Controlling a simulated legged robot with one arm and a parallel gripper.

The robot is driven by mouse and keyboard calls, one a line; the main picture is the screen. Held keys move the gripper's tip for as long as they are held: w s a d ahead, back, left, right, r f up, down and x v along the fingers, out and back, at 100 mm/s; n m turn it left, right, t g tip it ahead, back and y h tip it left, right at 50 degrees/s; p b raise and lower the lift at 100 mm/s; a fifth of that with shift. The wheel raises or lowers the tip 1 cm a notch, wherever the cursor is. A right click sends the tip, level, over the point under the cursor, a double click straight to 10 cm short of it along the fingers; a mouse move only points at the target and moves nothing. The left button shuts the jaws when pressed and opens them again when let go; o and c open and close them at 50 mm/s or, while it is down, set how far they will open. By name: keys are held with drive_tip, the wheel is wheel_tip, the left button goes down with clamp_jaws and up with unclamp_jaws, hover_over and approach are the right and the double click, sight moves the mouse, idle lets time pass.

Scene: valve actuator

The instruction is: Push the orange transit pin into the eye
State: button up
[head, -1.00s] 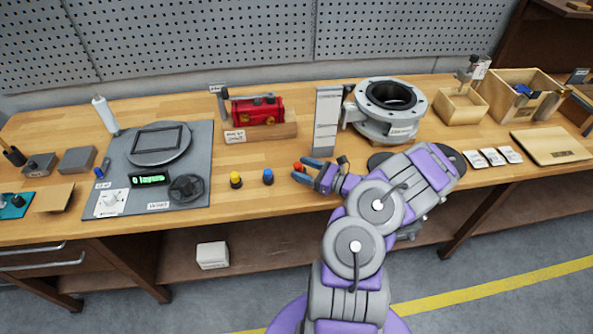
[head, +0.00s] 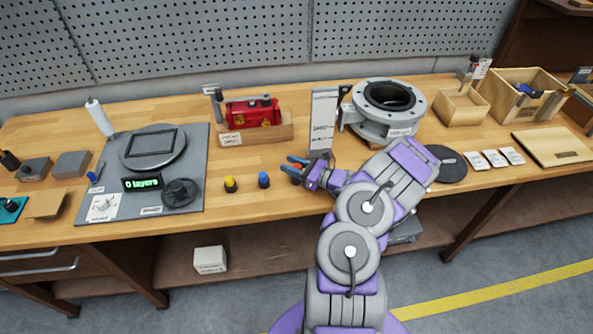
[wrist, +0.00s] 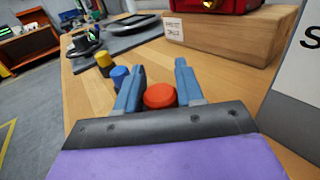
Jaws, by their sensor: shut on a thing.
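The orange pin shows as a round orange-red cap (wrist: 159,96) between the two blue fingers in the wrist view. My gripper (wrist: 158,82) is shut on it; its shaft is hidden. The eye cannot be made out in either view.
A yellow pin (head: 230,184) and a blue pin (head: 264,180) stand on the bench left of my gripper. The flanged valve body (head: 388,108) is at the right. Bare bench lies before the wooden block.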

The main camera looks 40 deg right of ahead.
drive_tip(key=shift+d, duration=0.25)
drive_tip(key=shift+c, duration=1.4)
drive_tip(key=shift+a, duration=0.55)
clamp_jaws()
drive_tip(key=shift+d+r, duration=0.1)
